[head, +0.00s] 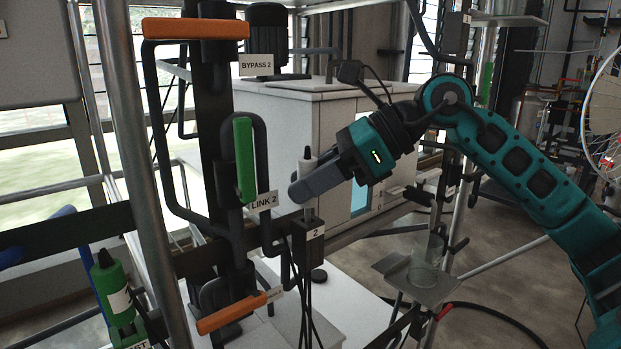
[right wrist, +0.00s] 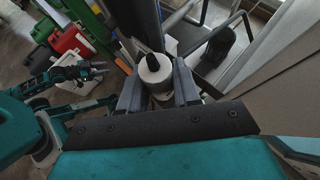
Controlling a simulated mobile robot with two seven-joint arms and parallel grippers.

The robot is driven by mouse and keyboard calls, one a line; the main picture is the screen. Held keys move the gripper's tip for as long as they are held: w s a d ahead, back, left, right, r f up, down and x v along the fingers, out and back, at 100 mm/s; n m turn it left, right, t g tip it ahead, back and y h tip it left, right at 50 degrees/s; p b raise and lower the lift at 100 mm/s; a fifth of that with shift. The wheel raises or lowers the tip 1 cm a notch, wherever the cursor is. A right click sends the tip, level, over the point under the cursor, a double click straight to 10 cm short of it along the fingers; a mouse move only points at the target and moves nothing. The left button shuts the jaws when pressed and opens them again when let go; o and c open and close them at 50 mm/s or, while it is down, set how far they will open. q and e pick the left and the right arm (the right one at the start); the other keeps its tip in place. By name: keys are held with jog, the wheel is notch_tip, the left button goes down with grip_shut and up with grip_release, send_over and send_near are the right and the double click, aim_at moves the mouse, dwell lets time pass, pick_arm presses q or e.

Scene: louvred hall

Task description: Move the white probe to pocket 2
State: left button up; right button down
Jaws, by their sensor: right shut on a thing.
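The white probe (head: 307,169) stands upright between the fingers of my right gripper (head: 303,188). In the right wrist view the probe (right wrist: 155,75) shows as a white cylinder with a black top, with a finger of the right gripper (right wrist: 157,92) against each side. A holder with the label 2 (head: 315,233) is directly below the gripper in the head view. The fingers hide the probe's middle, and I cannot tell how far its lower end is in the pocket. My left gripper (right wrist: 97,67) appears small in the right wrist view, its jaws unclear.
A green handle (head: 244,160) by the LINK 2 label and orange handles (head: 195,28) (head: 232,313) are left of the gripper. A green cylinder (head: 115,290) stands at lower left. A metal post (head: 133,150) rises at left. A small grey shelf (head: 420,280) is at right.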

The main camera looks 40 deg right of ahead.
jog(key=c, duration=0.7)
grip_release()
jog(key=shift+r, duration=0.1)
jog(key=d+r, duration=0.1)
jog(key=r, duration=0.1)
jog(key=s+r+p, duration=0.1)
jog(key=r, duration=0.1)
jog(key=s+d+r, duration=0.1)
jog(key=r, duration=0.1)
jog(key=shift+d+p, duration=0.35)
jog(key=b+v, duration=0.2)
jog(key=v, duration=1.1)
jog(key=shift+r, duration=0.1)
